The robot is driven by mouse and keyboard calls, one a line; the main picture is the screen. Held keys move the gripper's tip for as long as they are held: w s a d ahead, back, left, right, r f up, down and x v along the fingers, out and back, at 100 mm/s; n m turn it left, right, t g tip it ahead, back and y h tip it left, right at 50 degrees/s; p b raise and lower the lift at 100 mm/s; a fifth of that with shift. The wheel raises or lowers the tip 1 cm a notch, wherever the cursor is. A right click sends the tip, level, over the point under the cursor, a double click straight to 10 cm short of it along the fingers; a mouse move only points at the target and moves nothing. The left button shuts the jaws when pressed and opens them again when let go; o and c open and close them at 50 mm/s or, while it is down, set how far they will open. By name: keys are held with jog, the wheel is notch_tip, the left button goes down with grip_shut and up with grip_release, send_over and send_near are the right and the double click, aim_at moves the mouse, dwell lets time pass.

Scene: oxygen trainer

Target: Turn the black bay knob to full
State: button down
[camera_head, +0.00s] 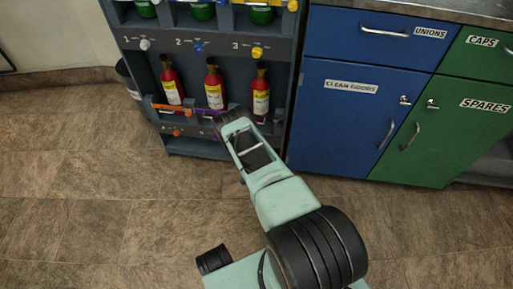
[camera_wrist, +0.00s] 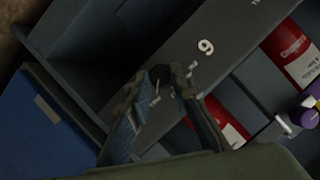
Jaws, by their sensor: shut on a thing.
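The black bay knob (camera_wrist: 160,79) shows small and dark between my fingertips in the wrist view, on a grey panel (camera_wrist: 150,45) beside a white digit that looks like a 9 or an upside-down 6. My gripper (camera_wrist: 163,87) is shut on it, one finger on each side. Pale tick marks show around the knob; its exact setting cannot be read. In the head view my gripper (camera_head: 230,116) reaches the lower right of the grey rack (camera_head: 215,46), and my arm hides the black knob there.
Red cylinders (camera_head: 214,88) stand in the rack above my gripper, below white (camera_head: 145,44), blue (camera_head: 198,48) and yellow (camera_head: 257,52) knobs. An orange bar (camera_head: 172,108) crosses the left bay. Blue cabinets (camera_head: 345,110) stand close on the right. The floor (camera_head: 90,180) at left is clear.

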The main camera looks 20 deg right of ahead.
dwell(0.4)
jog(key=c, duration=1.7)
grip_release()
jog(key=shift+c, duration=0.2)
jog(key=shift+r, duration=0.1)
notch_tip(320, 180, up, 10)
